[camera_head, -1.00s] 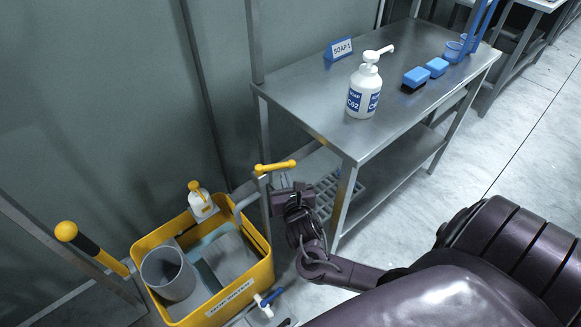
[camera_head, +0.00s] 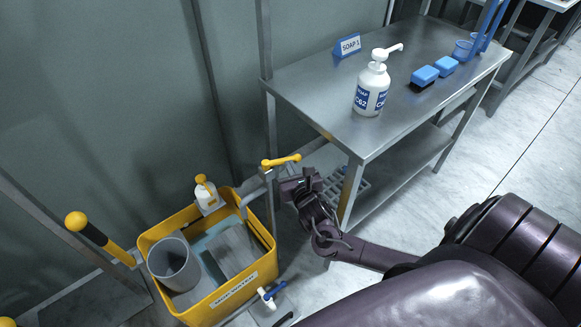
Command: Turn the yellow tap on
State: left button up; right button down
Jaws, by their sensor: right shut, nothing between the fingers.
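The yellow tap handle (camera_head: 281,160) is a short bar lying crosswise on top of a grey metal pipe, above the back right of the yellow mop bucket. The spout curves down toward the bucket. My right gripper (camera_head: 292,183) is shut and empty, just below and right of the handle, close to the pipe. I cannot tell whether it touches the tap. The fingertips are small and dark, partly lost against the wrist. My left gripper is not in view.
The yellow bucket (camera_head: 268,237) holds a grey cup (camera_head: 172,262). A blue-handled valve (camera_head: 270,293) is at its front.

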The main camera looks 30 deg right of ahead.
jog(key=shift+w+d+n+t+y, duration=0.1)
jog(key=shift+w+d+n+y, duration=0.25)
jog(key=shift+n+y, duration=0.55)
jog(key=shift+w+d+n+t+y, duration=0.1)
jog(key=shift+w+d+n+y, duration=0.2)
jog(key=shift+w+n+y, duration=0.6)
jog(key=shift+d+n+t+y, duration=0.1)
jog(key=shift+d+n+y, duration=0.3)
jog(key=shift+y, duration=0.9)
